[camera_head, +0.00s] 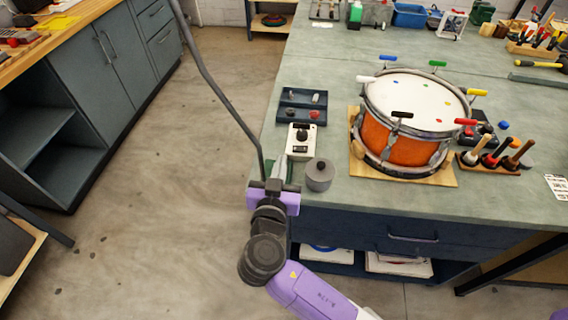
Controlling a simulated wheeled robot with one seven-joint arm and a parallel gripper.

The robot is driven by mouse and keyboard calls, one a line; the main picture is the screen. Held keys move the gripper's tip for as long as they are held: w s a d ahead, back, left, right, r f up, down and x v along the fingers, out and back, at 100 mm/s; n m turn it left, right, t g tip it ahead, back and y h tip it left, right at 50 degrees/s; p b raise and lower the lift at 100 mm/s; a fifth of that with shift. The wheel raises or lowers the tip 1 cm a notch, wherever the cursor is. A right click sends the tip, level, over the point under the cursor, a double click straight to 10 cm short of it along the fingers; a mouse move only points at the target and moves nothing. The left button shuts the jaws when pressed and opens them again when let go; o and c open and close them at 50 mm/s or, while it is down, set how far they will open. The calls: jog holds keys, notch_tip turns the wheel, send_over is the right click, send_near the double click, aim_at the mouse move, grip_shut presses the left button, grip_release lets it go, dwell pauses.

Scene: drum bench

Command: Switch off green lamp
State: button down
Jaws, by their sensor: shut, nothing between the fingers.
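My gripper (273,184) is at the front left corner of the bench, with its purple body low in the picture. It is shut and empty. A white box (301,141) with a black knob and a small red part lies on the bench just beyond it. A small dark green patch (283,168) shows beside the fingers, partly hidden by them; I cannot tell what it is. I cannot make out a lit green lamp or its switch for certain.
A grey cylinder (320,175) stands close right of my gripper. A dark tray (301,106) with small parts lies behind the white box. An orange drum (408,118) with coloured pegs stands on a wooden board (443,178). Floor is clear left of the bench.

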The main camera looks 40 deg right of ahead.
jog(key=v, duration=0.3)
jog(key=r+b+v, duration=0.1)
jog(key=v, duration=0.1)
jog(key=shift+s+a+r, duration=0.15)
jog(key=shift+a+r, duration=0.1)
dwell(0.3)
jog(key=w+a+n+t+y, duration=0.4)
jog(key=a+n+y, duration=0.1)
jog(key=a+n, duration=0.1)
jog(key=s+a+f+n+t+y, duration=0.1)
jog(key=s+a+f+n+y, duration=0.3)
jog(key=s+a+n+y, duration=0.25)
jog(key=s+d+r+m, duration=0.1)
jog(key=s+d+r, duration=0.1)
jog(key=s, duration=1)
jog(key=s+d+r+m+y, duration=0.1)
jog(key=s+d+r, duration=0.1)
jog(key=s, duration=1)
jog(key=shift+d, duration=0.55)
